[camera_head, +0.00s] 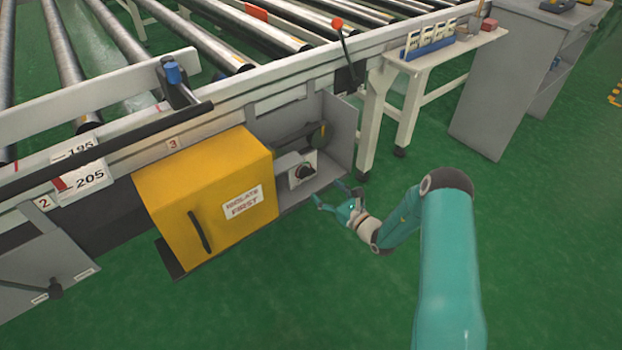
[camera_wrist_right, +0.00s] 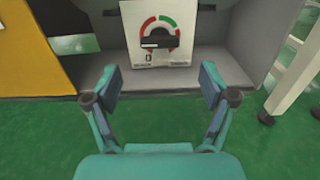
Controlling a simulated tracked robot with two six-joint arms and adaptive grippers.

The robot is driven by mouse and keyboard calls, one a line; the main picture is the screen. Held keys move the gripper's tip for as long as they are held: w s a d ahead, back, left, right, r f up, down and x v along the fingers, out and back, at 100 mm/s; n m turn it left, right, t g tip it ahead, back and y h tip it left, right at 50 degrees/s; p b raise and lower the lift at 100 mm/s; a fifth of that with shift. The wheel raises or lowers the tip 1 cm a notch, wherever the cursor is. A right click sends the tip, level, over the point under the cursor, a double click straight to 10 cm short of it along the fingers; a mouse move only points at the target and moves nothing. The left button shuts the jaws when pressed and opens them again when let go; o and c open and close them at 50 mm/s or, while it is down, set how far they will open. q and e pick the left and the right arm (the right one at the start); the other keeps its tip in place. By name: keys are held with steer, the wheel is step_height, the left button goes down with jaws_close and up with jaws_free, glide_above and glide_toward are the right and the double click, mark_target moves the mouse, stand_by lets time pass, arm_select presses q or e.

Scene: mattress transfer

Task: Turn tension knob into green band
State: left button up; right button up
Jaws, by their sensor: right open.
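The tension knob (camera_head: 304,171) is a dark knob on a pale plate (camera_head: 293,160) inside the open grey compartment under the conveyor. In the right wrist view the knob (camera_wrist_right: 160,43) shows as a black bar lying about level, below an arc with a red part on the left and a green band (camera_wrist_right: 168,22) at the upper right. My right gripper (camera_head: 336,194) is open and empty in front of the compartment. In the right wrist view its two fingers (camera_wrist_right: 160,84) stand apart, below the plate and not touching the knob. My left gripper is not in view.
A yellow cover (camera_head: 210,190) marked "ISOLATE FIRST" is left of the compartment. The compartment's grey side wall (camera_head: 341,135) stands on its right. A pale side table (camera_head: 440,58) is farther right. Green floor (camera_head: 300,290) lies open in front.

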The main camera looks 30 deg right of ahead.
mark_target(310, 175)
steer(key=w, duration=0.2)
steer(key=w+b, duration=0.1)
steer(key=w, duration=0.5)
steer(key=shift+a+b, duration=0.35)
steer(key=c, duration=1)
steer(key=shift+d, duration=0.15)
steer(key=shift+c, duration=0.8)
steer(key=shift+m, duration=0.3)
